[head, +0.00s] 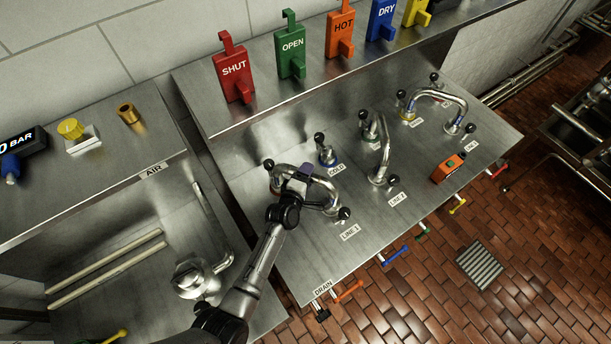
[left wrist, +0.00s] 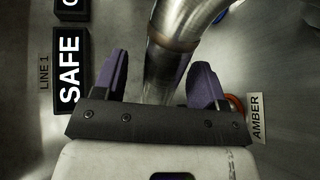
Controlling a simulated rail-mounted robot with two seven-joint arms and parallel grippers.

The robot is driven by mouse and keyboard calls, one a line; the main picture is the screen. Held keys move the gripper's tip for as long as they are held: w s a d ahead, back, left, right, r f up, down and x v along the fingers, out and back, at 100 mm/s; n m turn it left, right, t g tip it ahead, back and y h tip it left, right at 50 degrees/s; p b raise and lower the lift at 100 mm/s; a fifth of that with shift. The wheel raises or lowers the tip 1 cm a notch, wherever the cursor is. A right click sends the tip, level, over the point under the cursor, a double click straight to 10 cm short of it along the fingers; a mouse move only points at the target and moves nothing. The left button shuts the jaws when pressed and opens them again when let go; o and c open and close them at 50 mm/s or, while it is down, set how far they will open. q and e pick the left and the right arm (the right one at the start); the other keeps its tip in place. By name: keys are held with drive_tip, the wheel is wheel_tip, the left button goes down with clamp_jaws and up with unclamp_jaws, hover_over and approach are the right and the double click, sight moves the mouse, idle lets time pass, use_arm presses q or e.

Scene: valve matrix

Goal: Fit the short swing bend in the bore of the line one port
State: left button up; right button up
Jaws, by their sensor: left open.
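A bent steel pipe, taken as the short swing bend (head: 325,186), arches over the sloped panel at the LINE 1 label (head: 350,232). My right gripper is not in view.
A COLD port (head: 328,155) with a black-knobbed handle stands just behind. Another bend (head: 384,150) stands at LINE 2, and a third (head: 440,95) farther right. An orange box (head: 447,168) sits on the panel. Colored tags line the ledge; SHUT (head: 234,75) is leftmost.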

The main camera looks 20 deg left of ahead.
use_arm(q)
drive_tip(key=shift+s, duration=0.1)
drive_tip(key=s+r, duration=0.2)
drive_tip(key=s, duration=1.1)
drive_tip(key=shift+s+a+r, duration=0.15)
drive_tip(key=shift+a+r, duration=0.2)
drive_tip(key=shift+r, duration=0.05)
drive_tip(key=shift+r, duration=0.1)
wheel_tip(320, 180, up, 8)
drive_tip(key=p, duration=0.8)
drive_tip(key=shift+p, duration=0.3)
